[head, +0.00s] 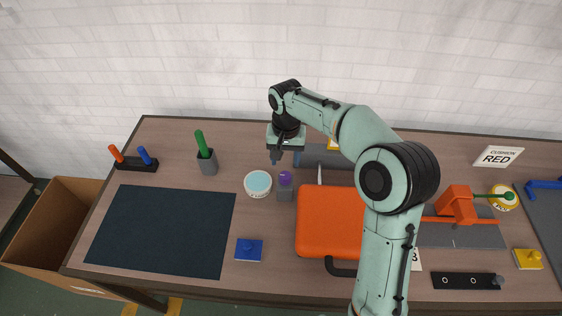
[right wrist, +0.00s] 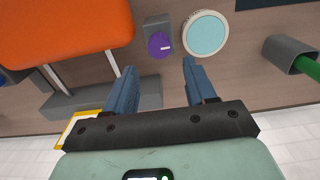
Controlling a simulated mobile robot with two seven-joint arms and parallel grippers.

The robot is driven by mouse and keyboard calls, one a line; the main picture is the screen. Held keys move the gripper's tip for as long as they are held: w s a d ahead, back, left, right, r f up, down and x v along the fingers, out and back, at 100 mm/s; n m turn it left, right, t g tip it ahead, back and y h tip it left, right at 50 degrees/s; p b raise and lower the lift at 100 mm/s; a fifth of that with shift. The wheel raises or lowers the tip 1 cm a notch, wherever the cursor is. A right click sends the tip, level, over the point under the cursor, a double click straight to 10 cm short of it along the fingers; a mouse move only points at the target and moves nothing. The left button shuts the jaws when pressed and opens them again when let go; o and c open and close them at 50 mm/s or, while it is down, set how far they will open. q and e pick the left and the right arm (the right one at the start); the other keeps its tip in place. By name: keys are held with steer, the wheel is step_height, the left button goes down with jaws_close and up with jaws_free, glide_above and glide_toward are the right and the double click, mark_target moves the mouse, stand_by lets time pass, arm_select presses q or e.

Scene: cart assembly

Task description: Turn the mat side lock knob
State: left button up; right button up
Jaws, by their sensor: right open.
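A purple knob (head: 285,178) sits on a small grey block (head: 285,194), between a round pale-blue-topped tin (head: 258,184) and an orange cushion (head: 328,222). In the right wrist view the purple knob (right wrist: 160,44) has a light mark on its face. My right gripper (head: 285,160) is open and empty, pointing down behind the knob. In the right wrist view the knob lies just beyond the gap between the two blue fingers (right wrist: 160,70), apart from them. The dark mat (head: 163,231) lies flat at the left. My left gripper is not in view.
The tin (right wrist: 205,34) is close beside the knob. A grey cup (head: 208,162) with a green stick stands farther left. A blue block (head: 249,250) lies in front. My right arm hides part of the cushion. A cardboard box (head: 50,235) stands off the table's left end.

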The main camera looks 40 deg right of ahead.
mark_target(285, 175)
step_height(285, 175, down, 8)
steer(key=b, duration=0.5)
steer(key=shift+s+f+b, duration=0.15)
steer(key=shift+b, duration=0.15)
steer(key=shift+r, duration=0.2)
steer(key=c, duration=0.6)
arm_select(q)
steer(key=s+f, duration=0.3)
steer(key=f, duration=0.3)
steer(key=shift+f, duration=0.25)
